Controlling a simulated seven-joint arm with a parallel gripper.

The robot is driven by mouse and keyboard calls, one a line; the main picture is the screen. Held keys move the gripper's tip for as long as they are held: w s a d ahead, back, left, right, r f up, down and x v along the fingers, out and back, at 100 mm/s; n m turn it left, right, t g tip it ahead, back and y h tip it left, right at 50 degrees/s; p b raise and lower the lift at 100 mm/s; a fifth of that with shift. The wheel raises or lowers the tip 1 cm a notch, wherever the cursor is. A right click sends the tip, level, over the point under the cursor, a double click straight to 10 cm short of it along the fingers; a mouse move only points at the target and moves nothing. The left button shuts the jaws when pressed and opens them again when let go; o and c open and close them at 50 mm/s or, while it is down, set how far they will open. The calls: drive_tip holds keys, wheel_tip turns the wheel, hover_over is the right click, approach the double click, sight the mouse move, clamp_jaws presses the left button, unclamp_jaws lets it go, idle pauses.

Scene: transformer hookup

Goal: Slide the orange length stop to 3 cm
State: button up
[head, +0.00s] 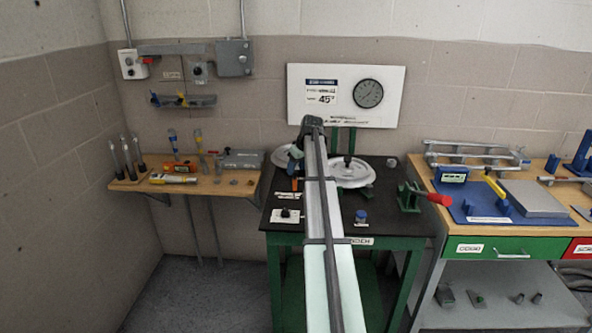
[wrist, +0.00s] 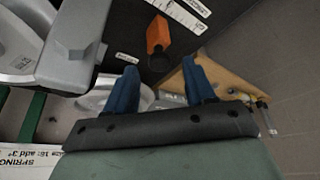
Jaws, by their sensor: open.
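The orange length stop (wrist: 158,36) shows in the wrist view at upper middle, on a dark surface. A dark round part sits at its lower end. A white scale strip (wrist: 180,14) lies beside it; its marks are too small to read. My gripper (wrist: 160,65) has two blue fingers spread apart with nothing between them. The stop appears beyond the fingertips, apart from them. In the head view, a small orange piece (head: 294,184), probably the stop, shows just left of my arm on the black bench. My arm hides part of that area and the fingers are not clear there.
White round plates (head: 350,172) stand behind on the black bench. A green clamp with a red handle (head: 437,198) and a blue knob (head: 361,216) are to the right. A wooden shelf (head: 215,187) holds tools at left. A grey casting (wrist: 72,45) is close in the wrist view.

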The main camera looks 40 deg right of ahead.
drive_tip(key=v, duration=1.2)
drive_tip(key=shift+s, duration=0.15)
drive_tip(key=shift+r, duration=0.1)
